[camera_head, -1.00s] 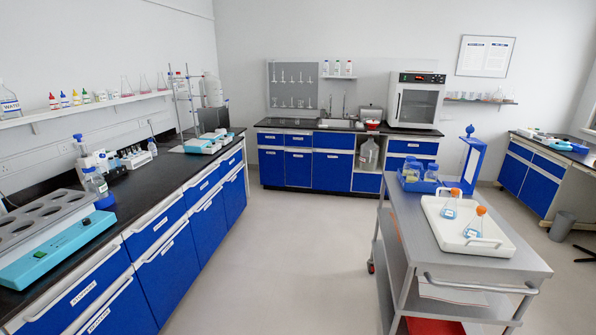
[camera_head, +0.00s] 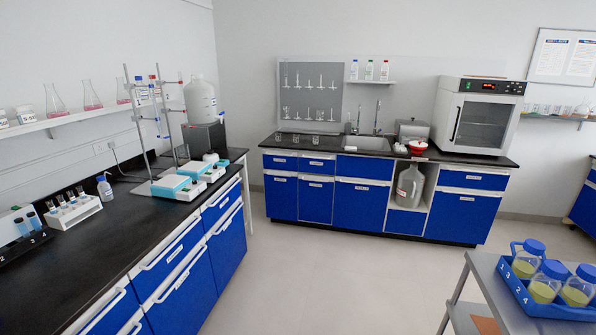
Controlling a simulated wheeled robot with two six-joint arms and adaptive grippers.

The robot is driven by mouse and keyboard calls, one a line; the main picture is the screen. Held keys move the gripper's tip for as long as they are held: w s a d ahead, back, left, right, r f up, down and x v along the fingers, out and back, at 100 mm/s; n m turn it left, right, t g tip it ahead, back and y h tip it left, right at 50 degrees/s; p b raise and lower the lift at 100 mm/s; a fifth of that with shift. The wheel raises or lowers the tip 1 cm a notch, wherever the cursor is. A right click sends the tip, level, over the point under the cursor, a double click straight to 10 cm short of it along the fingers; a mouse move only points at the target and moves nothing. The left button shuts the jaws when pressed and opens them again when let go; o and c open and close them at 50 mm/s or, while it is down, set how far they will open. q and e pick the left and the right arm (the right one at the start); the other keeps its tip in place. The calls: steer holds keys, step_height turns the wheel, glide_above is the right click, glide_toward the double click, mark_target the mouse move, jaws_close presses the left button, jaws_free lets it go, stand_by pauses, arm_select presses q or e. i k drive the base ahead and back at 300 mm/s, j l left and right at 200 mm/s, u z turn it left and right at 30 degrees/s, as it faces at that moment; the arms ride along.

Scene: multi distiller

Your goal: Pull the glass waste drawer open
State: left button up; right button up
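Blue drawers with white labels and pale handles line the left bench; one is the upper drawer (camera_head: 170,252) in the middle of that bench. The back bench also has labelled blue drawers, such as the upper left drawer (camera_head: 281,162), the one beside it (camera_head: 317,166) and the upper right drawer (camera_head: 473,180). All the drawers in view look shut. The labels are too small to read, so I cannot tell which is the glass waste drawer. Neither of my grippers is in view.
A grey cart (camera_head: 488,285) with a blue rack (camera_head: 548,300) of blue-capped bottles stands at the lower right. The floor (camera_head: 350,280) between the left bench and the cart is clear up to the back bench. A large jug (camera_head: 409,187) stands in an open bay there.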

mark_target(315, 192)
steer(key=i, duration=1.65)
steer(key=i+l, duration=0.1)
steer(key=i, duration=1.6)
steer(key=j+u, duration=0.05)
steer(key=j, duration=0.05)
